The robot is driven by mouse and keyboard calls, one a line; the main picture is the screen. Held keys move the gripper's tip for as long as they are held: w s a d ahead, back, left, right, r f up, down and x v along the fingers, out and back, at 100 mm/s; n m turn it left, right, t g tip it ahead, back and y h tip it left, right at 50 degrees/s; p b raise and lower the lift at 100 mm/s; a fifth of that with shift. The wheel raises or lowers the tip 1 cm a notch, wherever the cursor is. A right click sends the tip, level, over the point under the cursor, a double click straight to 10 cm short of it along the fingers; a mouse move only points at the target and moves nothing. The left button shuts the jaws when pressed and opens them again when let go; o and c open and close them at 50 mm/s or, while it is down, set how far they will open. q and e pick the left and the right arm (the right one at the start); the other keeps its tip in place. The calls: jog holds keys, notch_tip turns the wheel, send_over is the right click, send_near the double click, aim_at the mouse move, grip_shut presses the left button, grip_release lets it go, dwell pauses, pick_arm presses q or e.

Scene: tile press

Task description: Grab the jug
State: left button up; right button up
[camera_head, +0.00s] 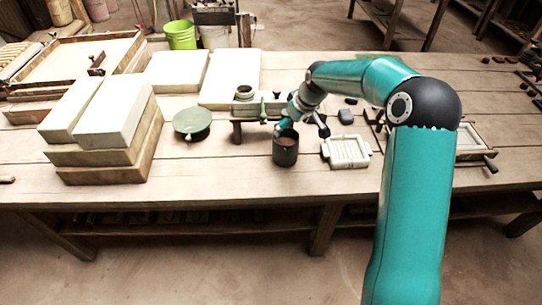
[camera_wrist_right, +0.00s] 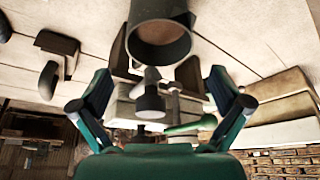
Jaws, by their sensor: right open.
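The jug (camera_head: 285,150) is a dark grey, round vessel with brown contents or a brown inside, standing upright on the wooden table. In the right wrist view the jug (camera_wrist_right: 160,42) shows at the top centre, its round opening facing the camera. My right gripper (camera_head: 284,124) is just behind and above the jug's rim in the head view. In the right wrist view my right gripper (camera_wrist_right: 157,72) has its fingers spread, with nothing held between them. The fingertips are close to the jug; whether they touch it I cannot tell. My left gripper is not in view.
A small press (camera_head: 258,107) stands left of my right gripper. The table front before the jug is clear.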

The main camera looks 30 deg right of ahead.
aim_at(286, 133)
jog(key=shift+p+x, duration=0.5)
jog(key=shift+x, duration=2.35)
jog(key=c, duration=1.4)
jog(key=shift+d+r, duration=0.1)
jog(key=shift+c, duration=1.2)
jog(key=shift+r, duration=0.1)
